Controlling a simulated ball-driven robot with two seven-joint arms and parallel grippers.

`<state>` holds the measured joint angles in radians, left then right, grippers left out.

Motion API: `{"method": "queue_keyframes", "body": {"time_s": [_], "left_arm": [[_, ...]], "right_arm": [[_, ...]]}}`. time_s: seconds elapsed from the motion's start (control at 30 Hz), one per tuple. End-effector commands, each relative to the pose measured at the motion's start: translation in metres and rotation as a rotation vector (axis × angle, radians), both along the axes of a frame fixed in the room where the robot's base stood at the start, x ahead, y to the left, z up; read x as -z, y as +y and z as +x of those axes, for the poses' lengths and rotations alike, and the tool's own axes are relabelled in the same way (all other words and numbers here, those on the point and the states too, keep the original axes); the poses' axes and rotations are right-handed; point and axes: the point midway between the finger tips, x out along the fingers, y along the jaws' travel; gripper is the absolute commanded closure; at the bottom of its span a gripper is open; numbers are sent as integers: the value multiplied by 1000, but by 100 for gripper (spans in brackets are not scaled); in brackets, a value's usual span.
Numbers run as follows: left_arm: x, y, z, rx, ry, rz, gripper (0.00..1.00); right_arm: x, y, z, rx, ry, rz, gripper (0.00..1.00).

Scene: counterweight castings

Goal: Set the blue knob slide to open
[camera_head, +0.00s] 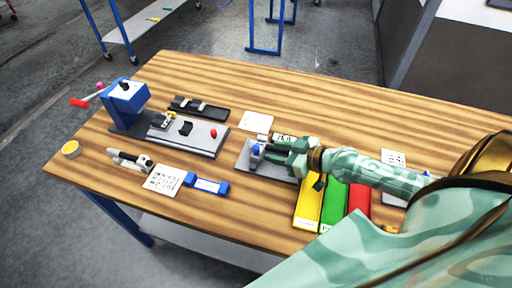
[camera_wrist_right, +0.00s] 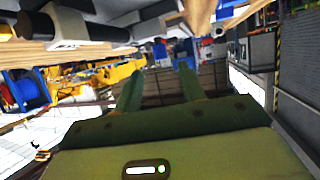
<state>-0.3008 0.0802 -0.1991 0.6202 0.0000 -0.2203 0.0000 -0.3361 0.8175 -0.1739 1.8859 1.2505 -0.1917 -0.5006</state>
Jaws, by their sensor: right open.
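The blue knob (camera_head: 256,150) stands on a grey slide plate (camera_head: 245,166) near the middle of the table. My right gripper (camera_head: 268,149) reaches in from the right, its fingers close to the knob. The gripper and forearm hide part of the plate, and I cannot tell whether the fingers touch the knob. In the right wrist view the two green fingers (camera_wrist_right: 160,80) are apart, with nothing clearly held between them. The slide's position cannot be read. My left gripper is not in view.
A grey fixture plate with a red knob (camera_head: 213,133) and a blue press (camera_head: 126,96) stand to the left. Yellow (camera_head: 308,205), green (camera_head: 333,205) and red (camera_head: 359,198) bins sit in front of my right arm.

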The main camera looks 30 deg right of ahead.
Motion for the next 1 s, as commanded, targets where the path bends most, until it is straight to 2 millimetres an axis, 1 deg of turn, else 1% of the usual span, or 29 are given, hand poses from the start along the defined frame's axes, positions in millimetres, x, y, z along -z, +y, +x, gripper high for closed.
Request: {"method": "queue_keyframes", "body": {"time_s": [0.03, 0.1, 0.2, 0.3, 0.4, 0.5, 0.73, 0.77, 0.8, 0.9, 1.0], "left_arm": [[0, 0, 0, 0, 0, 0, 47], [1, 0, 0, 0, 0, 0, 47], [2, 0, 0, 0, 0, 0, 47], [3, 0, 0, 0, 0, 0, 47], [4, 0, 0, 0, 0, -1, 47], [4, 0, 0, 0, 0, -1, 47], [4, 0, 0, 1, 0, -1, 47], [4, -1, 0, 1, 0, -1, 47], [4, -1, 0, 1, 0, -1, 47], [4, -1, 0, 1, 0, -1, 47], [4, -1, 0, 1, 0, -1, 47]], "right_arm": [[4, 5, 13, 5, -6, 4, 60], [10, 13, 26, 2, -3, 4, 60], [19, 20, 42, 2, -1, 2, 60], [25, 26, 55, 1, -1, 1, 60], [29, 29, 62, 1, -1, 1, 60], [31, 31, 65, 1, 1, -1, 60], [31, 31, 65, 0, 1, -1, 60], [31, 31, 65, 1, 0, -2, 62], [31, 31, 65, 1, 0, -2, 74], [31, 31, 65, 1, 0, -2, 100], [31, 31, 65, 1, 0, -2, 100]]}}
